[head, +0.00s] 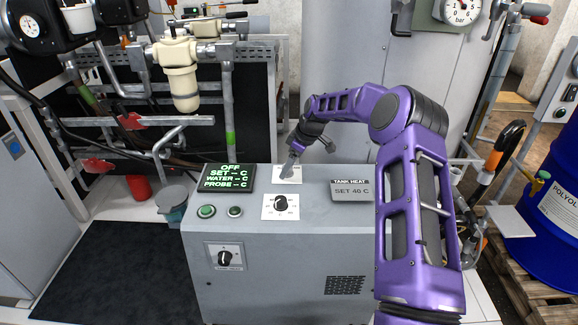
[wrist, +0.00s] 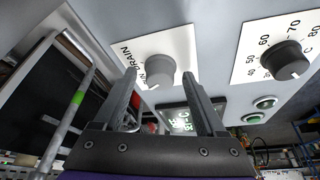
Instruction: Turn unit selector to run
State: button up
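My gripper (head: 291,165) is over the back of the grey cabinet's top, at a white plate (head: 285,180) that it partly covers. In the wrist view the two fingers of my gripper (wrist: 159,76) are apart, with nothing held. A grey round knob (wrist: 160,72) on a white plate (wrist: 180,43) shows between the fingertips. I cannot tell whether they touch it. The plate's lettering includes DRAIN; the rest is partly hidden, and no RUN mark is readable. The knob's pointer direction is unclear. The cabinet's display (head: 227,178) reads OFF, with dashes for SET, WATER and PROBE.
A TANK HEAT sign (head: 352,189) stands to the right. Another black knob (head: 225,257) is on the cabinet's front. Pipes and a filter (head: 181,75) stand behind left.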

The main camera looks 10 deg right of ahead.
jog(key=v, duration=1.7)
jog(key=shift+d+p, duration=0.2)
jog(key=shift+p, duration=0.2)
jog(key=shift+r, duration=0.15)
